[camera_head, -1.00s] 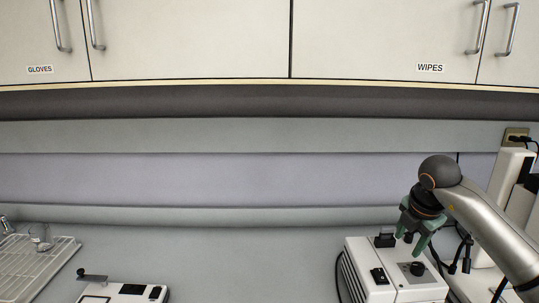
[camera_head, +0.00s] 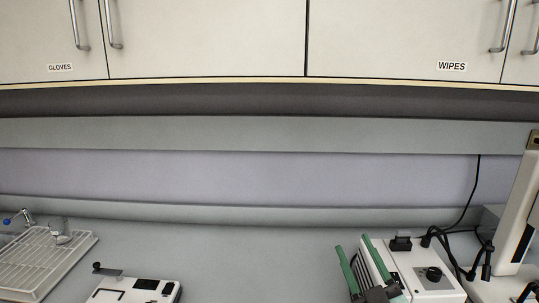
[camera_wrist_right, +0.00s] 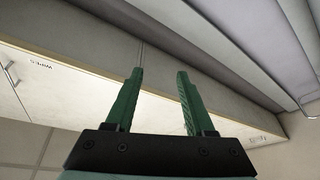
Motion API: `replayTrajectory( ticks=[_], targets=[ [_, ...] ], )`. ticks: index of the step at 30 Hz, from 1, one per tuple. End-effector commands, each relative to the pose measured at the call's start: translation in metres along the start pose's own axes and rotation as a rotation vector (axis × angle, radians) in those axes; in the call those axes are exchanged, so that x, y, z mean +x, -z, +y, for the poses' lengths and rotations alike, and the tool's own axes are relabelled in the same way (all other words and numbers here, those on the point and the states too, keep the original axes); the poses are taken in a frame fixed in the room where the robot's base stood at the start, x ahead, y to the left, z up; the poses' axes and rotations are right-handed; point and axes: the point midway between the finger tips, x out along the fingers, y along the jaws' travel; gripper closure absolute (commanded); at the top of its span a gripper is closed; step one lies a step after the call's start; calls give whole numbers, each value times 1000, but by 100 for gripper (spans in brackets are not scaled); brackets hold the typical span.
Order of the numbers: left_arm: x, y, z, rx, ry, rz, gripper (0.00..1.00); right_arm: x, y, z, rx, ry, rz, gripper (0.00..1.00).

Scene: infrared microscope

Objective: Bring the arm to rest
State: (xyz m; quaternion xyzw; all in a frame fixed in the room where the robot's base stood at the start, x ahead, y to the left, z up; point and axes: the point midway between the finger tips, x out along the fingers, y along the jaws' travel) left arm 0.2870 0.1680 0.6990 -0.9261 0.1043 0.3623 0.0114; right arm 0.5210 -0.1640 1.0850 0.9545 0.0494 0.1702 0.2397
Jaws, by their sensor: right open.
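My right gripper (camera_head: 353,257) shows at the bottom of the head view, its two green fingers pointing up and standing apart with nothing between them. It is in front of the left side of a white control box (camera_head: 417,275). In the right wrist view the same gripper (camera_wrist_right: 160,75) is open and empty, with the wall cabinets beyond it. Most of my right arm is out of the head view. My left gripper is not in view.
A white device (camera_head: 132,292) sits on the counter at lower left, beside a white drying rack (camera_head: 45,262). Black cables (camera_head: 470,250) and a tall white instrument (camera_head: 518,215) stand at right. Cabinets (camera_head: 210,40) hang above. The middle counter (camera_head: 240,265) is clear.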

Motion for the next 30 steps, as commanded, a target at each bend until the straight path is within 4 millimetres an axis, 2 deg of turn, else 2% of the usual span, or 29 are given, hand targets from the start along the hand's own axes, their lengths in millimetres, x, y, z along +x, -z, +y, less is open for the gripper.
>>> replayTrajectory(
  ticks=[1, 5, 6, 10, 12, 17, 21, 26, 30],
  targets=[
    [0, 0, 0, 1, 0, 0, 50, -17, -26, 4, 53, -38, -126, 46],
    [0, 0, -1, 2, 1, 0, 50, -75, -93, 2, 159, -83, -486, 46],
    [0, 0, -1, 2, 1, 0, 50, -97, -112, -3, 189, -78, -600, 46],
    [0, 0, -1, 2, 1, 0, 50, -171, -152, -26, 258, -12, -924, 46],
    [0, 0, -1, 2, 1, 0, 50, -204, -161, -38, 284, 37, -1052, 46],
    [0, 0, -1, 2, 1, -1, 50, -266, -167, -61, 328, 152, -1269, 46],
    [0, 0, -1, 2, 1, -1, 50, -310, -162, -77, 359, 255, -1411, 46],
    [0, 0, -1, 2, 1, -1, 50, -357, -150, -92, 391, 383, -1550, 46],
    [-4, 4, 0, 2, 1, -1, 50, -344, -162, -101, 399, 372, -1483, 46]
  ],
)
